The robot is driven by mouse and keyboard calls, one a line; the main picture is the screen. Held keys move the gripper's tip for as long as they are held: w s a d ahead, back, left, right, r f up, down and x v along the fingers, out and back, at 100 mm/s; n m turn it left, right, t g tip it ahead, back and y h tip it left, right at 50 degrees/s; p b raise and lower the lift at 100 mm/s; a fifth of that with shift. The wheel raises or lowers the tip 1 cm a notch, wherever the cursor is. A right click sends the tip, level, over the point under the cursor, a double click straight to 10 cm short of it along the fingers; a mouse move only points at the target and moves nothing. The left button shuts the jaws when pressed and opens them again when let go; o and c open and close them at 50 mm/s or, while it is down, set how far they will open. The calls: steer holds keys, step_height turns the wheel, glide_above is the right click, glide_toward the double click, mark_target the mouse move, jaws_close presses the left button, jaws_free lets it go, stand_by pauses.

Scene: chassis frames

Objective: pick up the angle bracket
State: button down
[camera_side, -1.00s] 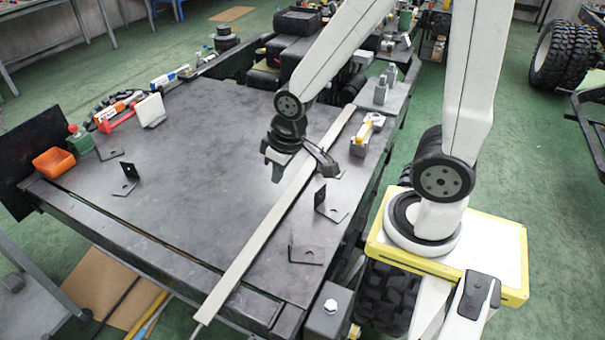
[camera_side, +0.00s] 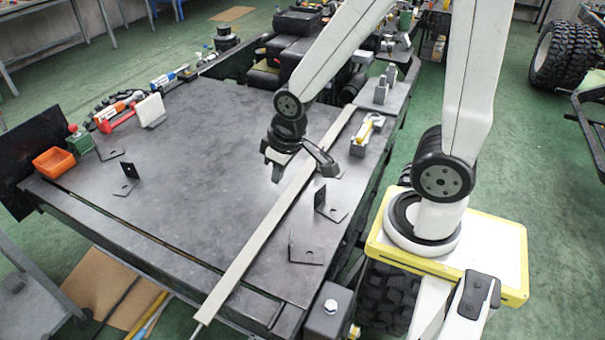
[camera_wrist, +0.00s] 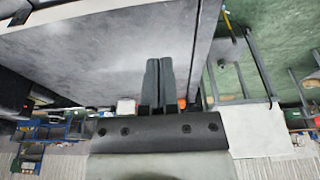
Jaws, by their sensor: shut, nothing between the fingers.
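Several dark angle brackets lie on the grey chassis table: one at the left (camera_side: 126,180), one by the left edge (camera_side: 109,153), one right of the long strip (camera_side: 330,207) and one at the near right (camera_side: 305,252). The frames do not show which one is meant. My gripper (camera_side: 275,176) hangs above the middle of the table, left of the strip, apart from every bracket. In the wrist view its two fingers (camera_wrist: 157,84) lie side by side, shut with nothing between them. No bracket can be made out in the wrist view.
A long pale strip (camera_side: 245,255) runs along the table beneath my wrist. An orange bin (camera_side: 54,161), a red-handled tool (camera_side: 117,117) and a white block (camera_side: 150,108) stand at the left. A yellow-topped item (camera_side: 366,130) is at the right. The table's middle is clear.

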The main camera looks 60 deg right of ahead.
steer(key=c, duration=0.7)
jaws_free()
steer(key=d+f+m+y, duration=0.1)
steer(key=d+f+m, duration=0.5)
steer(key=d+m, duration=0.1)
steer(key=d+f+m+g+y, duration=0.1)
steer(key=d+f+m+y, duration=0.1)
steer(key=d+f+m, duration=0.4)
steer(key=s+d+f+m+y, duration=0.1)
steer(key=d+f+m, duration=0.5)
steer(key=d, duration=0.5)
steer(key=shift+d+f+m, duration=0.1)
steer(key=shift+f+m, duration=0.3)
steer(key=shift+m, duration=0.5)
steer(key=shift+w+a+f+g, duration=0.15)
steer(key=shift+a+f, duration=0.1)
steer(key=shift+f, duration=0.35)
steer(key=shift+s+a+f+g, duration=0.15)
steer(key=shift+a+f, duration=0.1)
steer(key=shift+f, duration=0.35)
steer(key=shift+w, duration=0.1)
